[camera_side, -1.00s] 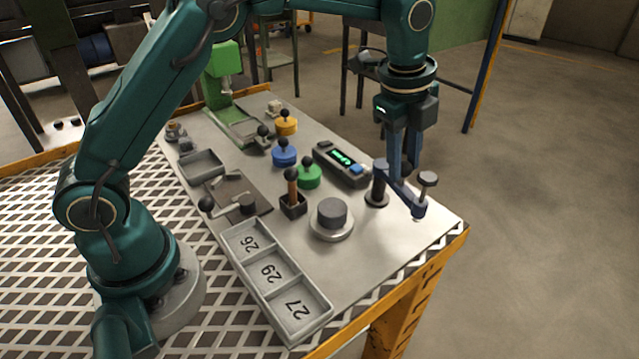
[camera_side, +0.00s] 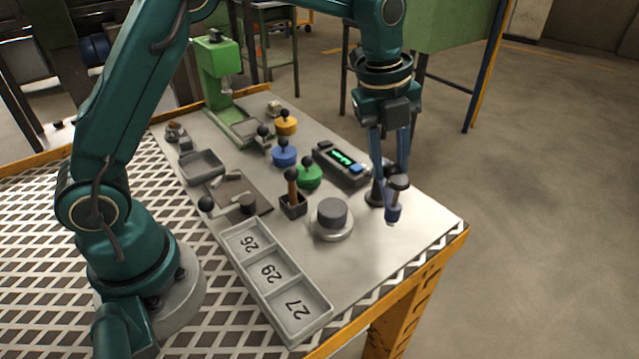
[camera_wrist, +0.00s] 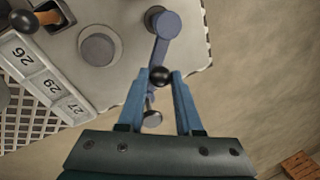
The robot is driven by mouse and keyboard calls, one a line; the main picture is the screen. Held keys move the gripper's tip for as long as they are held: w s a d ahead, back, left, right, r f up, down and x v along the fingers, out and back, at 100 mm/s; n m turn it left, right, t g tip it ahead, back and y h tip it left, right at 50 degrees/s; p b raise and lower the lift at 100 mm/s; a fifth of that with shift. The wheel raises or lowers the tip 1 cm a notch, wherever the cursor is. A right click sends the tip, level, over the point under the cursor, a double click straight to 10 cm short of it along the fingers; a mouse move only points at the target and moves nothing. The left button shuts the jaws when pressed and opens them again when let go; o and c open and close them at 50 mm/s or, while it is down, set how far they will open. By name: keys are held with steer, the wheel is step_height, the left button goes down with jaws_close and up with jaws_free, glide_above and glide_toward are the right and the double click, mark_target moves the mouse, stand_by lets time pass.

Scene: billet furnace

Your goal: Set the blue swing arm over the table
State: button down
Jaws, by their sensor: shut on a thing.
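The blue swing arm (camera_side: 392,212) is a short bar on a dark post (camera_side: 376,190) near the right end of the table (camera_side: 360,245). Its outer end carries a small upright stem with a grey disc (camera_side: 399,182). In the wrist view the bar (camera_wrist: 163,38) runs from the post down between my fingers, with a black ball knob (camera_wrist: 160,76) between the fingertips. My gripper (camera_side: 390,178) points down and is shut on the swing arm. In the side view the bar's outer end shows against the tabletop; in the wrist view the disc (camera_wrist: 152,118) shows beyond the table edge.
A round grey pedestal (camera_side: 333,215), a lever in a dark box (camera_side: 293,203) and a display unit (camera_side: 342,163) stand left of the swing arm. A numbered tray (camera_side: 275,272) lies along the front. Open floor lies to the right.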

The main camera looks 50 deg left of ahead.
steer(key=shift+s+a+m+g+h, duration=0.3)
steer(key=shift+a+m, duration=0.35)
steer(key=shift+m, duration=0.9)
steer(key=shift+s+a+m+g+h, duration=0.1)
steer(key=shift+s+a+m, duration=0.45)
steer(key=shift+m, duration=0.95)
steer(key=shift+s+a+m+g+h, duration=0.1)
steer(key=shift+s+a+m+g, duration=0.1)
steer(key=shift+a+m, duration=1)
steer(key=shift+d+m, duration=0.35)
steer(key=shift+d, duration=0.05)
steer(key=shift+r, duration=0.1)
steer(key=c, duration=0.6)
jaws_free()
steer(key=shift+s+a+r, duration=0.1)
steer(key=shift+a+r, duration=0.15)
steer(key=shift+r, duration=1)
steer(key=shift+a+r, duration=0.25)
steer(key=shift+r, duration=1)
